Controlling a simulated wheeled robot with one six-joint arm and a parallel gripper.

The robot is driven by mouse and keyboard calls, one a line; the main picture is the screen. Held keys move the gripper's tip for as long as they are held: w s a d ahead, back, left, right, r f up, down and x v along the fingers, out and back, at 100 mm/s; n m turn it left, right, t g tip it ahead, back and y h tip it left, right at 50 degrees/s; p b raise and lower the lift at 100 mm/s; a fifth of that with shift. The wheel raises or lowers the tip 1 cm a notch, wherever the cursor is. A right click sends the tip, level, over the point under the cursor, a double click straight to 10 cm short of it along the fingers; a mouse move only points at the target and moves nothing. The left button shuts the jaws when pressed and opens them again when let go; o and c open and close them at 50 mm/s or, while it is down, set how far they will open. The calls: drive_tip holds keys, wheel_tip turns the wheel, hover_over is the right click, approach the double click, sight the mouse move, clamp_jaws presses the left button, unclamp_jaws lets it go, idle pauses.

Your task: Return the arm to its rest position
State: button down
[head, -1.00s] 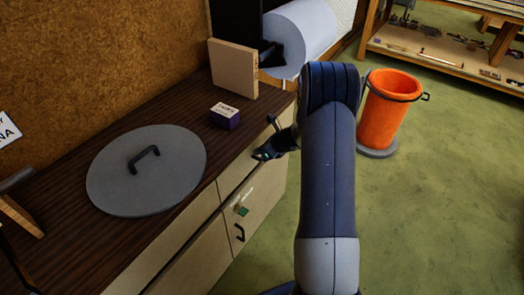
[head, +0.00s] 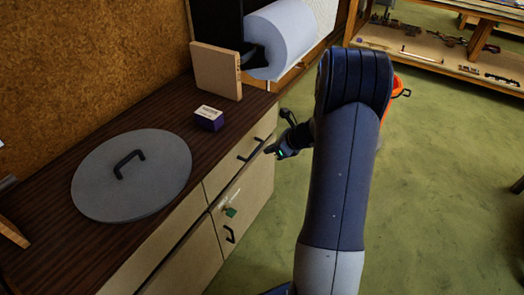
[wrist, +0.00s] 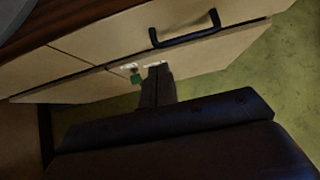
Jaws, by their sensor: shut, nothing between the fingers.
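My arm rises along the right of the head view and bends over toward the cabinet. My gripper (head: 270,150) is shut and empty, just in front of the cabinet's upper drawer, near its black handle (head: 251,150). In the wrist view my gripper (wrist: 156,68) shows as dark, closed fingers below that handle. A gap between the gripper and the drawer front is hard to judge.
On the dark wooden worktop (head: 60,240) are a round grey lid (head: 110,190), a small purple box (head: 209,119) and a tan board (head: 215,72). A green-tagged key (head: 230,211) is at the cabinet door. An orange bucket (head: 392,95) is mostly behind my arm.

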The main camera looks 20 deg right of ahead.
drive_tip(key=shift+s+d+r, duration=0.2)
drive_tip(key=shift+s+r, duration=0.05)
drive_tip(key=shift+r, duration=0.05)
drive_tip(key=shift+f, duration=0.1)
approach(239, 154)
drive_tip(key=f, duration=0.3)
drive_tip(key=shift+s+d+b, duration=0.35)
drive_tip(key=shift+d, duration=0.05)
drive_tip(key=w+a, duration=0.1)
drive_tip(key=w+a+f, duration=0.1)
drive_tip(key=w, duration=0.1)
drive_tip(key=shift+w+a, duration=0.25)
drive_tip(key=shift+w, duration=0.05)
drive_tip(key=shift+w+a, duration=0.3)
drive_tip(key=shift+w, duration=0.1)
drive_tip(key=shift+s, duration=0.1)
